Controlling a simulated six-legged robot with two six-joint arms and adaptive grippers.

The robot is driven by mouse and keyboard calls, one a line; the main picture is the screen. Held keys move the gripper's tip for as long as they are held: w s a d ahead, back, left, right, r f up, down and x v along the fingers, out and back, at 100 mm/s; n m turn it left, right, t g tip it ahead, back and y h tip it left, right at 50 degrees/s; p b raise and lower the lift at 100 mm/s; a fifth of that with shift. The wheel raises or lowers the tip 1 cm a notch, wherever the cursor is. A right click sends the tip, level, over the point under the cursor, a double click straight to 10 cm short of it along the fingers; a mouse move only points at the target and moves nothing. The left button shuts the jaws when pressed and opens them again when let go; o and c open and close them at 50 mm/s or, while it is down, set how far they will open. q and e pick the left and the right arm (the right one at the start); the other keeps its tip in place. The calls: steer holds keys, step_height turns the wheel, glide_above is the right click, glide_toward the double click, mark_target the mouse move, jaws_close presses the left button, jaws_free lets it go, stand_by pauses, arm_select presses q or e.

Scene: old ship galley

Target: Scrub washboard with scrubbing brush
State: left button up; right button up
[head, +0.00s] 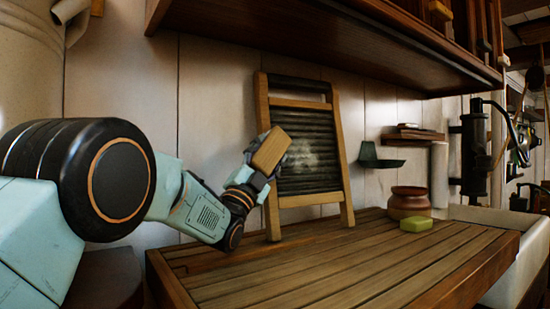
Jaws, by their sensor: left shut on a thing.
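The washboard (310,160) stands upright on the slatted wooden counter, leaning back against the plank wall. It has a wooden frame with two legs and a dark ribbed panel with a pale patch in its middle. My left gripper (265,165) is shut on the scrubbing brush (269,151), a wooden block whose back faces the camera. The brush is in front of the washboard's left edge and hides part of the left rail. I cannot tell whether its bristles touch the ribs. The gripper's fingers are mostly hidden behind the block. My right gripper is not in view.
The slatted counter (340,270) is mostly clear. A clay pot (408,203) and a yellow-green block (416,224) stand at its right end, beside a pale sink (520,240). A green wall dish (380,160) is right of the washboard. A wooden cabinet (330,35) hangs above.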

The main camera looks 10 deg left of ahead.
mark_target(282, 148)
arm_select(q)
steer(key=shift+s+a+f+b, duration=0.1)
steer(key=shift+s+a+b, duration=0.45)
steer(key=shift+s+a, duration=0.35)
steer(key=shift+w+a+r+p, duration=0.1)
steer(key=shift+r+p, duration=0.2)
steer(key=shift+r, duration=0.15)
steer(key=shift+w+a+r+p, duration=0.1)
steer(key=shift+r+p, duration=0.15)
steer(key=shift+r, duration=0.2)
steer(key=shift+w+d+p, duration=0.75)
steer(key=shift+w+d, duration=0.75)
steer(key=shift+d, duration=0.2)
steer(key=shift+w+d+f+p, duration=0.1)
steer(key=shift+w+d+p, duration=0.3)
steer(key=shift+w+d, duration=0.4)
steer(key=shift+w+d+p, duration=1.2)
steer(key=shift+w+d, duration=0.1)
steer(key=shift+w, duration=0.05)
steer(key=shift+d, duration=0.1)
steer(key=shift+s+d+r+b, duration=0.3)
steer(key=shift+s+d+b, duration=0.2)
steer(key=shift+s+d, duration=0.2)
steer(key=shift+s+d+r+b, duration=0.25)
steer(key=shift+s+d+b, duration=0.35)
steer(key=shift+s, duration=0.1)
steer(key=shift+s+d+r+b, duration=0.3)
steer(key=shift+s+d+b, duration=0.15)
steer(key=shift+s+d, duration=0.25)
